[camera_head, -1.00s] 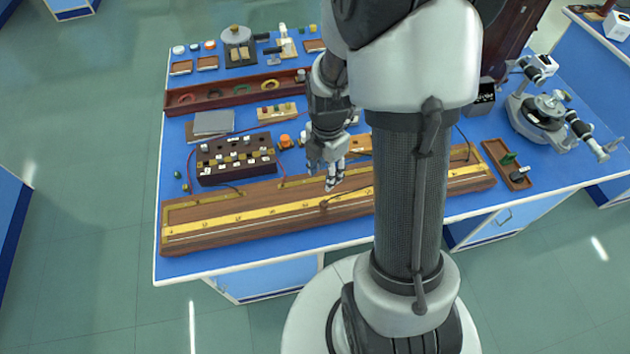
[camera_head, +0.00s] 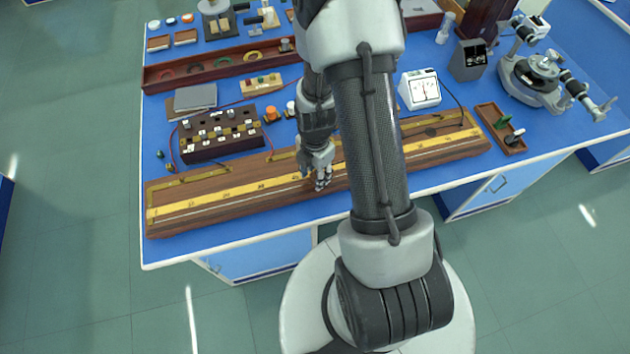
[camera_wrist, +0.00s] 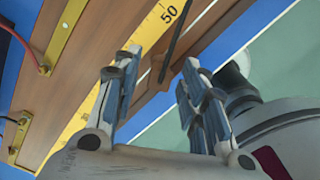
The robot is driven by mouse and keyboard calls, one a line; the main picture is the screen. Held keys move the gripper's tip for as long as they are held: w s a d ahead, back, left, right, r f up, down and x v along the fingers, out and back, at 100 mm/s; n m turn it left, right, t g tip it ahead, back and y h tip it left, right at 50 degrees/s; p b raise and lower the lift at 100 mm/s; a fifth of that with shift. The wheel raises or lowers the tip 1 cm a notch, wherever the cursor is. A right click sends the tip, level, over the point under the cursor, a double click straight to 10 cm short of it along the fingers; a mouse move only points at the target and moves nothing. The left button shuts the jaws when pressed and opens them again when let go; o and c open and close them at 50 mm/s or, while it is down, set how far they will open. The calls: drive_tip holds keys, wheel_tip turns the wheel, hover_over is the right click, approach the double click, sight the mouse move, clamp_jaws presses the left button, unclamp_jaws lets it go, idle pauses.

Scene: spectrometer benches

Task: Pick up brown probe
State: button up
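A wooden metre bridge (camera_head: 205,208) with a yellow scale lies along the near edge of the blue bench. My gripper (camera_head: 319,184) is low over its middle, fingers pointing down. In the wrist view my gripper (camera_wrist: 158,80) is open, with its two fingers apart. The brown probe (camera_wrist: 157,68), a small brown piece with a thin dark rod, shows between and beyond the fingertips near the 50 mark. Whether a finger touches it, I cannot tell. In the head view my gripper and arm hide the probe.
A dark resistance box (camera_head: 205,150) stands behind the bridge at left. A white galvanometer (camera_head: 419,92) stands behind it at right. A small wooden tray (camera_head: 489,117) and a spectrometer (camera_head: 541,78) are farther right. A red wire (camera_wrist: 22,40) runs to the bridge's brass strip.

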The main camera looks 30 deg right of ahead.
drive_tip(key=shift+f, duration=0.6)
drive_tip(key=shift+c, duration=0.5)
clamp_jaws()
